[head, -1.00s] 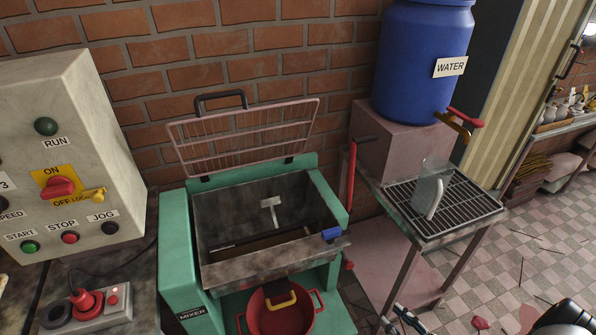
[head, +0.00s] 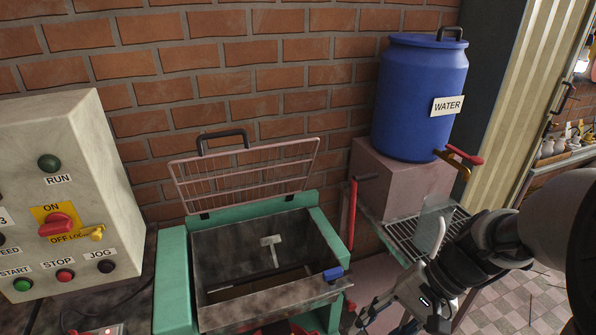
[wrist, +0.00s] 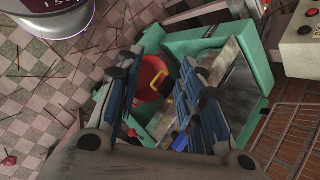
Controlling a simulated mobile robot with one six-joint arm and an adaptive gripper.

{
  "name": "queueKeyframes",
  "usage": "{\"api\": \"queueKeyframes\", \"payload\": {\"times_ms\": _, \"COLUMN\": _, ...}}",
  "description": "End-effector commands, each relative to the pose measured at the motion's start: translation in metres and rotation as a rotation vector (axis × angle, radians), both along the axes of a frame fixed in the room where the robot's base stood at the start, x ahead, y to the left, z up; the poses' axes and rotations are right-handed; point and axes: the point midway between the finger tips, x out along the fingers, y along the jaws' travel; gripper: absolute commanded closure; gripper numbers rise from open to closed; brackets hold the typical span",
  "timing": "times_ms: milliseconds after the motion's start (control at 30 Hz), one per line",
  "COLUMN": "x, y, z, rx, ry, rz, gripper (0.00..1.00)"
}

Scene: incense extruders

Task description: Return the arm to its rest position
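My arm reaches in from the right edge of the head view. My gripper (head: 384,316) points down and left at the bottom of that view, just right of the green mixer (head: 173,282). In the wrist view my gripper (wrist: 160,82) has its blue-padded fingers spread apart with nothing held between them. The red pot (wrist: 150,78) shows beyond the fingers, in front of the mixer, and is clear of the grip. The mixer's wire lid (head: 245,170) stands raised. The arm partly covers the rack and the clear jug (head: 432,228) on it.
A blue water barrel (head: 420,100) stands on a pinkish block (head: 400,180) behind my arm. The control cabinet (head: 60,180) is at the left, before a brick wall. A red lever (head: 352,215) stands at the mixer's right. Tiled floor (head: 520,300) is open at right.

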Motion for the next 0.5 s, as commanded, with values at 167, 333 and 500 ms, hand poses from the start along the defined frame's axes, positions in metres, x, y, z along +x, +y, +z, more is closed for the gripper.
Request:
{"api": "queueKeyframes", "payload": {"times_ms": 167, "x": -0.032, "y": 0.009, "z": 0.035, "rx": -0.223, "ry": -0.166, "rz": 0.182, "gripper": 0.65}}
{"api": "queueKeyframes", "payload": {"times_ms": 333, "x": -0.058, "y": 0.007, "z": 0.062, "rx": -0.42, "ry": -0.347, "rz": 0.323, "gripper": 0.65}}
{"api": "queueKeyframes", "payload": {"times_ms": 500, "x": -0.075, "y": 0.002, "z": 0.082, "rx": -0.576, "ry": -0.523, "rz": 0.423, "gripper": 0.65}}
